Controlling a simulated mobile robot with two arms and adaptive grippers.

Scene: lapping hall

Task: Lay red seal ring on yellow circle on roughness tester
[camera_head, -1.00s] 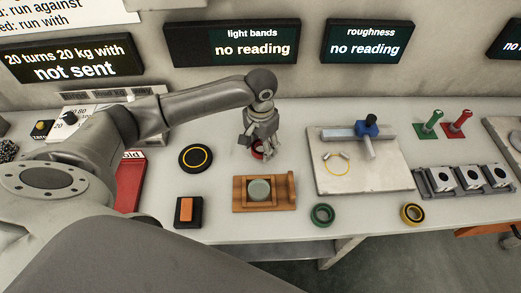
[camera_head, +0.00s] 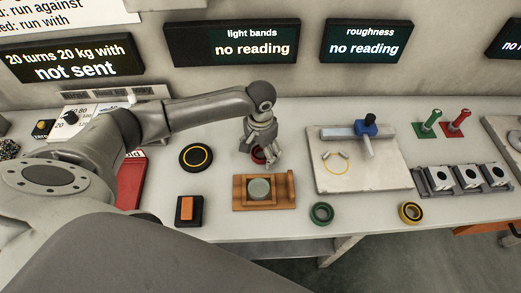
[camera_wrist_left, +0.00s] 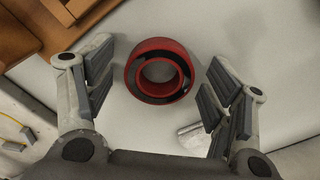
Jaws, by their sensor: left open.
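The red seal ring (camera_head: 257,155) lies on the bench behind the wooden fixture. It shows whole in the left wrist view (camera_wrist_left: 160,97), flat, with a dark inner band. My left gripper (camera_head: 262,160) is over it, pointing down and partly hiding it in the head view. In the wrist view its fingers are spread, one each side of the ring, with gaps. The roughness tester (camera_head: 385,179) is a pale plate to the right with a blue-headed probe. The yellow circle (camera_head: 338,174) is on its left part and looks empty. My right gripper is out of view.
The wooden fixture (camera_head: 285,203) with a greenish disc (camera_head: 259,188) stands just in front of the gripper. A green ring (camera_head: 322,222) and a black-and-yellow ring (camera_head: 402,213) lie near the front edge. A black disc with a yellow circle (camera_head: 196,168) lies to the left.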

